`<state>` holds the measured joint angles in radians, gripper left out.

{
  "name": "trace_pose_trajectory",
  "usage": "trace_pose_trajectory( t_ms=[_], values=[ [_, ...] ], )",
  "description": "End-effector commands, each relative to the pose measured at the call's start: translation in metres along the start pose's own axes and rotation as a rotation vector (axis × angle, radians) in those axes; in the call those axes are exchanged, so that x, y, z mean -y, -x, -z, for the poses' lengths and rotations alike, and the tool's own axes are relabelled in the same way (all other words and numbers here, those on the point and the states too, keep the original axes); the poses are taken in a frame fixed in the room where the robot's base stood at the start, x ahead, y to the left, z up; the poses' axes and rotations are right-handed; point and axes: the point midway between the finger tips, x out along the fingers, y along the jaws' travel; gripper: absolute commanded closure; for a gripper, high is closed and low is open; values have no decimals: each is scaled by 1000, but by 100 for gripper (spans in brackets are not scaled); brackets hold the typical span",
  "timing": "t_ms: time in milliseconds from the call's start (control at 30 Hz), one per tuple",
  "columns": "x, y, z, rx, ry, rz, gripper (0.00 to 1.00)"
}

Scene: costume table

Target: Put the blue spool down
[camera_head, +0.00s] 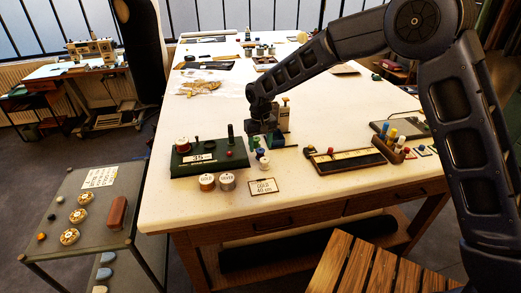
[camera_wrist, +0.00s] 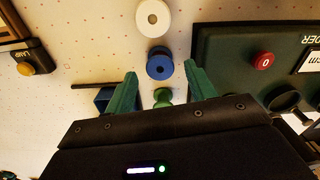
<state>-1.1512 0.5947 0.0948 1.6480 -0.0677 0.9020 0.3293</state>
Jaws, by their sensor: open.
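The blue spool (camera_wrist: 160,65) stands on the white table in the wrist view, between a white spool (camera_wrist: 153,17) and a green spool (camera_wrist: 163,97). In the head view the blue spool (camera_head: 259,153) shows small, just behind the white spool (camera_head: 264,162). My gripper (camera_wrist: 161,69) is open, with one green finger on each side of the blue spool and a visible gap to each. Nothing is held. The green spool is partly hidden low between the fingers. In the head view my gripper (camera_head: 262,128) is low over the table and its fingertips are hard to make out.
A dark green board (camera_head: 190,168) with a "35" sign, a red spool and a red button lies to the left. Gold (camera_head: 207,182) and silver (camera_head: 227,181) spools and a "GOLD 60 cm" card (camera_head: 263,187) are at the front. A wooden-edged tray (camera_head: 345,160) lies to the right.

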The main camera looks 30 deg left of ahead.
Motion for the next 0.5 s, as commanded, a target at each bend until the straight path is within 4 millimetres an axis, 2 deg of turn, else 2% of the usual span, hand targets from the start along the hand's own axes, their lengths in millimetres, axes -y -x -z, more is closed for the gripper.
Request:
trace_pose_trajectory(
  t_ms=[100,300,500],
  values=[
    [0,26,1,-5,-1,1,45],
    [0,62,1,-3,-1,1,45],
    [0,84,0,-2,-1,1,45]
  ],
)
